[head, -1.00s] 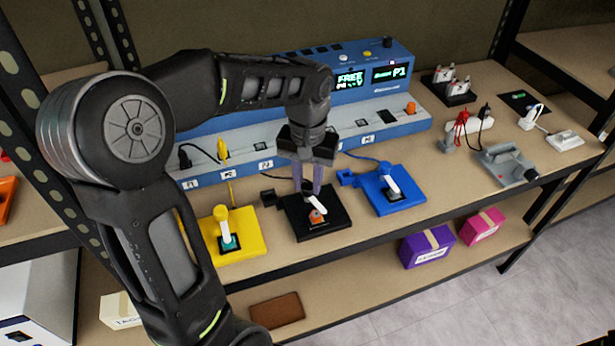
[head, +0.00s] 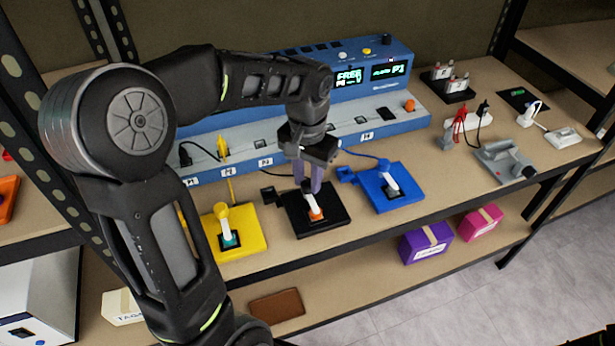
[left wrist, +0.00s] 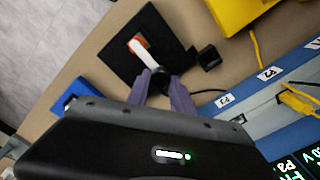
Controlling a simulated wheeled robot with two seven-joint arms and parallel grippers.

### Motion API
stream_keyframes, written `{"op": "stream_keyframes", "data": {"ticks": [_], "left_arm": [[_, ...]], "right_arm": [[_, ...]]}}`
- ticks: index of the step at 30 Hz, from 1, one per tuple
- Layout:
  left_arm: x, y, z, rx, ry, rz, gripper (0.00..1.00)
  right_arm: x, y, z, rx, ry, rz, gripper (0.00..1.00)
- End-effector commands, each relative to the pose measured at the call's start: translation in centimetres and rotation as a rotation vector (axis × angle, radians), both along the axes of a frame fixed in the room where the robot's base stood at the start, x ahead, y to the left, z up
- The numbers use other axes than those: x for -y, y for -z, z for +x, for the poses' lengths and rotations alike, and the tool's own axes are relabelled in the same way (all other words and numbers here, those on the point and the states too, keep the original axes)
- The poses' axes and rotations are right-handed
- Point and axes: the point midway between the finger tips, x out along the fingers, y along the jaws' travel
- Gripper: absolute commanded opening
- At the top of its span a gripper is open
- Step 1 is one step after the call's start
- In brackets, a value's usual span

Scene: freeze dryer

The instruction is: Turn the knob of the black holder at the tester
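The black holder (head: 340,221) lies flat on the shelf between a yellow and a blue holder. Its knob has a white lever (head: 313,203) on an orange base (head: 316,213). My left gripper (head: 309,191) reaches down over the holder with its fingers at the lever's end. In the left wrist view the holder (left wrist: 125,60) shows with the lever (left wrist: 143,52), and the lever's dark end lies between the two fingertips (left wrist: 161,80), apparently touching both.
The blue tester (head: 395,119) with lit displays stands behind. The yellow holder (head: 253,238) is at left and the blue holder (head: 405,198) at right, both close by. A grey device (head: 500,165) stands farther right. Thin cables run behind the holders.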

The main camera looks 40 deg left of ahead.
Motion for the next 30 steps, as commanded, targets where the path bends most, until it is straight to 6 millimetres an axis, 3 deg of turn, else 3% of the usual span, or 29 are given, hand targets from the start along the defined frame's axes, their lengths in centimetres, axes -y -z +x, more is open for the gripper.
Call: {"op": "stream_keyframes", "data": {"ticks": [7, 17, 30], "left_arm": [[0.0, 0.0, 0.0, 0.000, -0.001, 0.000, 0.47], [0.0, -0.4, 0.0, 0.001, -0.002, 0.000, 0.47], [0.0, -6.7, 0.1, 0.003, -0.002, 0.000, 0.47]], "right_arm": [[0.0, 0.0, 0.0, 0.000, 0.000, 0.000, 0.42], [0.0, 0.0, 0.0, 0.000, 0.000, 0.000, 0.42], [0.0, -0.4, 0.0, 0.000, 0.000, 0.000, 0.42]]}}
